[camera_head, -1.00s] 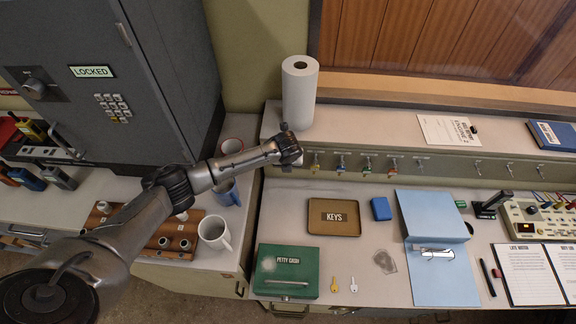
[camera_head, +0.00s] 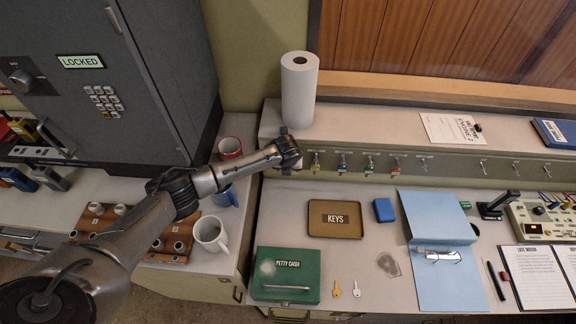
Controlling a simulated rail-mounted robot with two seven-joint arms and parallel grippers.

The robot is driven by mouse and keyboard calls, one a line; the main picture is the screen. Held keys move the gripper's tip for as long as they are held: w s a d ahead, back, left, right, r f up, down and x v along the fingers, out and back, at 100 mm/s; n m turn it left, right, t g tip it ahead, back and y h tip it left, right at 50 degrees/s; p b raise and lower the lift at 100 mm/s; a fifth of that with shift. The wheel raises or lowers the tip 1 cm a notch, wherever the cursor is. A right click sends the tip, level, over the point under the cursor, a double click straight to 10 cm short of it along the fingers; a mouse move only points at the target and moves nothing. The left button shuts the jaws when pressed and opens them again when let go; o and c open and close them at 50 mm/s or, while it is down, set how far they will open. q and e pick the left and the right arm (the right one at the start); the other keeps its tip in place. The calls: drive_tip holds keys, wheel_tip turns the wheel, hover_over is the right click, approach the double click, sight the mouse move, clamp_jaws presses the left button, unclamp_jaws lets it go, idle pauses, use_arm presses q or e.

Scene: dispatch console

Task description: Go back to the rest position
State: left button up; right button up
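My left arm comes in from the lower left and reaches over the cabinet and mugs. Its gripper (camera_head: 286,152) is at the left end of the key hook rail, just below the paper towel roll. The fingers are small and partly hidden by the wrist, so I cannot tell whether they are open or shut, or hold anything. My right gripper is out of view.
Keys with coloured tags (camera_head: 342,163) hang on the rail. The paper towel roll (camera_head: 299,92) stands on the shelf. Mugs (camera_head: 211,235) sit beneath and beside my arm. A keys tray (camera_head: 335,232), green petty cash box (camera_head: 286,262) and blue folder (camera_head: 443,285) lie on the desk.

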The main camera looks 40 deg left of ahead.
use_arm(q)
drive_tip(key=shift+c, duration=0.2)
drive_tip(key=c, duration=0.8)
drive_tip(key=shift+r+p, duration=0.25)
drive_tip(key=shift+p, duration=0.25)
drive_tip(key=shift+s, duration=0.15)
idle(0.5)
drive_tip(key=shift+s+d+p, duration=0.6)
drive_tip(key=shift+s+p, duration=0.1)
drive_tip(key=shift+p, duration=0.65)
drive_tip(key=shift+s+d+p, duration=0.3)
drive_tip(key=shift+s+p, duration=0.15)
drive_tip(key=shift+p, duration=0.2)
